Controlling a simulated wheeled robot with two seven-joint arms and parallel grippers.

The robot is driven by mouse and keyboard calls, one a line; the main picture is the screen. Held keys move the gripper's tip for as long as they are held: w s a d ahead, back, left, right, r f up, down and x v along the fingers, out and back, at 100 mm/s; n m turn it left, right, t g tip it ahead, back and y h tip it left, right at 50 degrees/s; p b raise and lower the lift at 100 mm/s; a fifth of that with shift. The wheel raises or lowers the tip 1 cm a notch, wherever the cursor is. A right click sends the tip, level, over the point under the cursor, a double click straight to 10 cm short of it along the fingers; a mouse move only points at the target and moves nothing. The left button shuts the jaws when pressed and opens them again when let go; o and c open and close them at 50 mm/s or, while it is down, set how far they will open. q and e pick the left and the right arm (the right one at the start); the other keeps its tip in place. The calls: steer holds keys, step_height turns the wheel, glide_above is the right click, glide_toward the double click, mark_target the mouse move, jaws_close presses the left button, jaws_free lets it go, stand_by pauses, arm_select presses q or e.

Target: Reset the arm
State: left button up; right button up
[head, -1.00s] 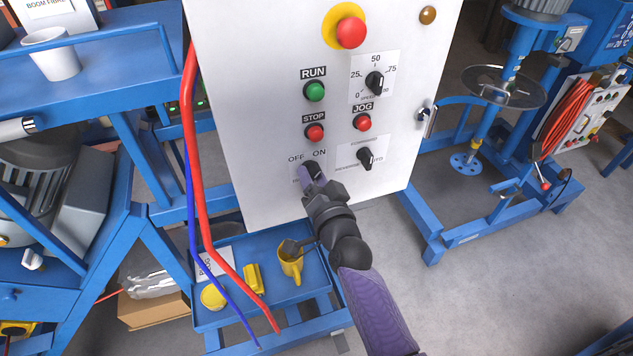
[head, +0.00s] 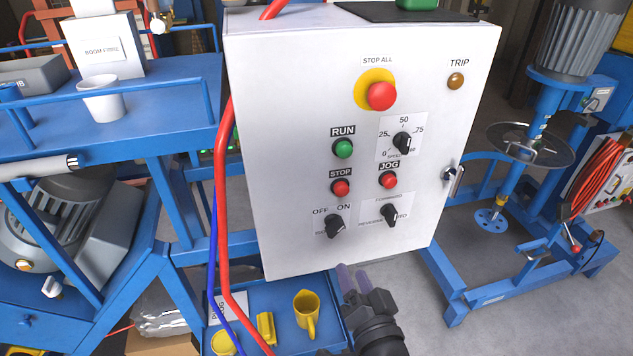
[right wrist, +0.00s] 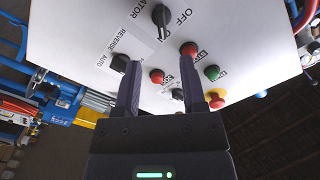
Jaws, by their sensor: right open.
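My right gripper (head: 352,280) is open and empty, just below the lower edge of the white control box (head: 290,120) in the head view. In the right wrist view its two purple fingers (right wrist: 158,95) stand apart in front of the panel, with nothing between them but the view of the panel. The OFF/ON isolator knob (head: 335,226) is above and left of the gripper, and it also shows in the right wrist view (right wrist: 161,15). The gripper appears apart from the knob. My left gripper is not in view.
A red hose (head: 221,200) hangs at the box's left. The blue mixer stand (head: 510,240) is at right, with grey floor between.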

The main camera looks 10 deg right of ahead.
steer(key=s+f+n+g+b, duration=0.2)
steer(key=s+f+g+b, duration=0.15)
steer(key=f, duration=0.95)
steer(key=s+a+f+n+g+y+b, duration=0.1)
steer(key=s+f+n+g+b, duration=0.2)
steer(key=f, duration=0.9)
steer(key=s+f+n+g+b, duration=0.1)
steer(key=s+f+g+b, duration=0.3)
steer(key=f, duration=0.9)
steer(key=s+d+f+n+g+b, duration=0.1)
steer(key=s+d+f+g+b, duration=0.1)
steer(key=s+f, duration=0.3)
steer(key=s+d+f+n+g+h+b, duration=0.1)
steer(key=s+f+b, duration=0.3)
steer(key=s, duration=0.6)
steer(key=s+d+f+n+g+b, duration=0.2)
steer(key=s+f+g+b, duration=0.1)
steer(key=s+f, duration=0.4)
steer(key=shift+s+d+f+g+h, duration=0.35)
steer(key=shift+s+f+g+h, duration=0.1)
steer(key=shift+f, duration=0.3)
